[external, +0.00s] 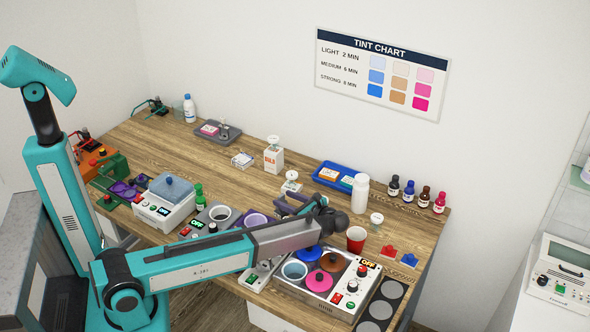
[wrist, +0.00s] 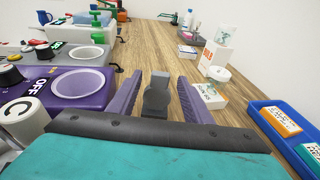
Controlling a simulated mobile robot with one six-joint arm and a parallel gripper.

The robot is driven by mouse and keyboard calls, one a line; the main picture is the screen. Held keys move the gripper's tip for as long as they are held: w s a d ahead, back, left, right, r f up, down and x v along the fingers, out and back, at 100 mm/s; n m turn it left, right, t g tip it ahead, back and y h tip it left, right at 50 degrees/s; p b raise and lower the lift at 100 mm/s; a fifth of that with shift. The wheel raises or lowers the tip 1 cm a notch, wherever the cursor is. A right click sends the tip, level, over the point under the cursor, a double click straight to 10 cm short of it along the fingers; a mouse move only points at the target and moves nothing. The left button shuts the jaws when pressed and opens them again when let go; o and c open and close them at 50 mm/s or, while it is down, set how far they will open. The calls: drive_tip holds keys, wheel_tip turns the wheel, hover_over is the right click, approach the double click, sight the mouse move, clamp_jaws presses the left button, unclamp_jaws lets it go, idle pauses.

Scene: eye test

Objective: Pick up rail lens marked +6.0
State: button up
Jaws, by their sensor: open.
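My gripper (wrist: 158,79) is open in the wrist view, with purple fingers spread; a dark grey piece shows between them, and I cannot tell whether it is mine. In the external view my gripper (external: 287,204) is over the middle of the bench, partly hidden by my arm. No marking +6.0 is readable. A small white round-topped piece (external: 291,183) stands just beyond my gripper; it seems to show beside the right finger in the wrist view (wrist: 219,73). A taller white one with orange lettering (external: 273,158) stands behind it. Another small pale round-topped piece (external: 376,220) is at right. Which is the lens is unclear.
Bare wood (wrist: 150,50) lies ahead.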

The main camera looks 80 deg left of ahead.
clamp_jaws()
drive_tip(key=shift+r, duration=0.1)
wheel_tip(320, 180, up, 10)
drive_tip(key=b, duration=0.2)
drive_tip(key=shift+b, duration=0.4)
idle(0.5)
idle(0.4)
